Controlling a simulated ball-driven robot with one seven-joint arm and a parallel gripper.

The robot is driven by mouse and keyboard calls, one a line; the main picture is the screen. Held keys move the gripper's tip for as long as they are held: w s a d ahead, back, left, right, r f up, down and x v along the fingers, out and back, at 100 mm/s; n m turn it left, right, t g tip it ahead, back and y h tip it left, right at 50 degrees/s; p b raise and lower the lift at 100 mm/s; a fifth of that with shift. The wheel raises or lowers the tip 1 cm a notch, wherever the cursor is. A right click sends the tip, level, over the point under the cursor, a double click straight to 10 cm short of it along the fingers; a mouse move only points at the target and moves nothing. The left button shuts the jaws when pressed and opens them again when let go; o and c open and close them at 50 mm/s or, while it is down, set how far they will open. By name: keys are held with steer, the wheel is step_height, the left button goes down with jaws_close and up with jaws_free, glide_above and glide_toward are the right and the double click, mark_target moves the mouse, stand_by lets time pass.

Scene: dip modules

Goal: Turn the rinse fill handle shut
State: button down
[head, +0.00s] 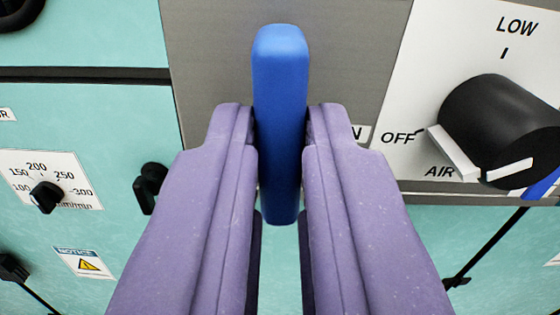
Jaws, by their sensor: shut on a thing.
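A blue bar-shaped handle (280,75) stands upright in the middle of the head view, in front of a grey panel. It looks like the rinse fill handle, but its label is mostly hidden; only a letter "N" shows beside my right finger. My gripper (280,150) has two purple fingers, one on each side of the handle, and is shut on it. The handle's top sticks out above the fingers and its lower end shows between them. Its pivot is hidden.
A large black knob (498,128) on a white plate marked LOW, OFF and AIR is close on the right. A small black dial (46,196) and a black latch (149,187) are on the teal panel at left. A notice label (83,263) is below.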

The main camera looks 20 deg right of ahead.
steer(key=shift+f+m, duration=0.15)
steer(key=shift+m, duration=0.35)
steer(key=c, duration=1.1)
jaws_free()
steer(key=shift+s, duration=0.15)
steer(key=p+v, duration=0.2)
steer(key=v, duration=0.5)
steer(key=shift+s+a, duration=0.15)
steer(key=shift+s, duration=0.1)
